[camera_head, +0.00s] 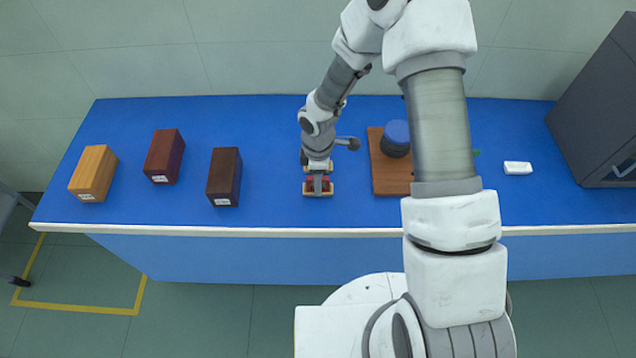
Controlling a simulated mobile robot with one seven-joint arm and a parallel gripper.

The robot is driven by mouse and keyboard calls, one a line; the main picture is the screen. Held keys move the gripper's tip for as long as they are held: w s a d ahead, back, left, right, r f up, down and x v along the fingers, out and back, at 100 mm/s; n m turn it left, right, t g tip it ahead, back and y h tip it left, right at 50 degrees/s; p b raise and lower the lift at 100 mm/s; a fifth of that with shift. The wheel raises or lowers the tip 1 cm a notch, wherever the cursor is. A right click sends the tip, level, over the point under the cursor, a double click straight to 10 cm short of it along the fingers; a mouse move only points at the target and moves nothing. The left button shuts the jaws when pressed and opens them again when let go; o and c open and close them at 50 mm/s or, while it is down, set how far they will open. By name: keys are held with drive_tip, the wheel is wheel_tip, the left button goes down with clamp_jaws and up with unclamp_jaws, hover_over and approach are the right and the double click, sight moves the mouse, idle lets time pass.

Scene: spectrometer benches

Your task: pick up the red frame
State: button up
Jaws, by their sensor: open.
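The red frame (309,187) is a small red piece with pale tan edges on the blue bench top. It lies left of the brown board, near the front edge. My gripper (318,186) is right over it, pointing down, with its jaws open. The gripper and wrist cover the middle of the frame. I cannot tell whether the fingers touch it.
The blue bench (260,125) also bears a light wooden block (93,173), a reddish block (164,157) and a dark brown block (224,177). A brown board (391,181) carries a dark blue round thing (396,137). A white item (518,168) and grey machine (600,110) stand right.

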clamp_jaws()
drive_tip(key=shift+r, duration=0.2)
idle(0.4)
